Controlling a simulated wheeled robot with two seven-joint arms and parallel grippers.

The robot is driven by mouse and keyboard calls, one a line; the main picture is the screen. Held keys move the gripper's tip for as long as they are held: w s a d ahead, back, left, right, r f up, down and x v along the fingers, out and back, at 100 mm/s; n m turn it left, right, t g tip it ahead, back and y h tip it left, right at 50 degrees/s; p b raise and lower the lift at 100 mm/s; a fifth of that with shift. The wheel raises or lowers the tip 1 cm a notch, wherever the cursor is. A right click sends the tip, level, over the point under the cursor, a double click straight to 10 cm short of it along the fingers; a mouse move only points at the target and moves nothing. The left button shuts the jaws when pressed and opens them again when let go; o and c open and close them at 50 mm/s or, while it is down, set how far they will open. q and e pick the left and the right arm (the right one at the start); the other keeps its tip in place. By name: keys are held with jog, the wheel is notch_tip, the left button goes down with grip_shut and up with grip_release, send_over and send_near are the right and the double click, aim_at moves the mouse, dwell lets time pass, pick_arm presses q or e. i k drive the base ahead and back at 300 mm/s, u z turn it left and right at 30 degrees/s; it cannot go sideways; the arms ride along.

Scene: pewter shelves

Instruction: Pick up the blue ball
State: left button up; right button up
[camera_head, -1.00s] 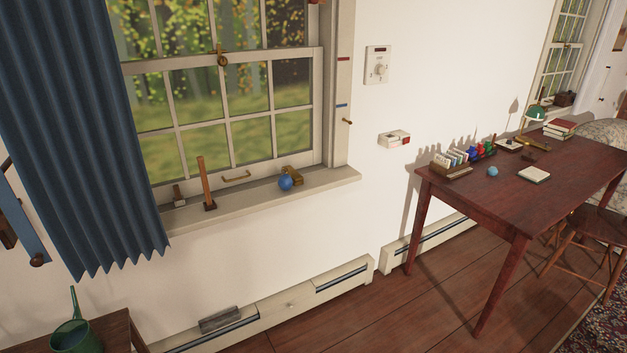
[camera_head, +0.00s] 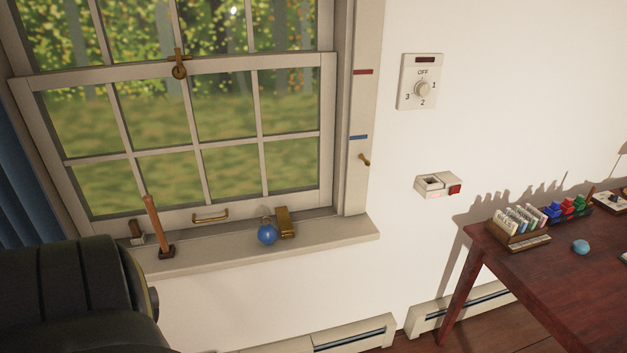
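A blue ball (camera_head: 267,234) rests on the window sill (camera_head: 330,240), with what looks like a small ring on its top. It sits just left of a small brass object (camera_head: 286,222). A second, lighter blue ball (camera_head: 580,247) lies on the red-brown table at the right. A dark part of my own body fills the lower left. Neither of my grippers shows.
A wooden stick on a dark base (camera_head: 158,230) stands on the sill left of the ball. A brass handle (camera_head: 210,218) is on the window frame behind. A card rack (camera_head: 518,228) stands on the table (camera_head: 560,290). The sill's right end is bare.

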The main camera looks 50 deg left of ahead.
aim_at(268, 234)
jog(key=u, duration=0.6)
jog(key=i, duration=1.05)
jog(key=u, duration=1.05)
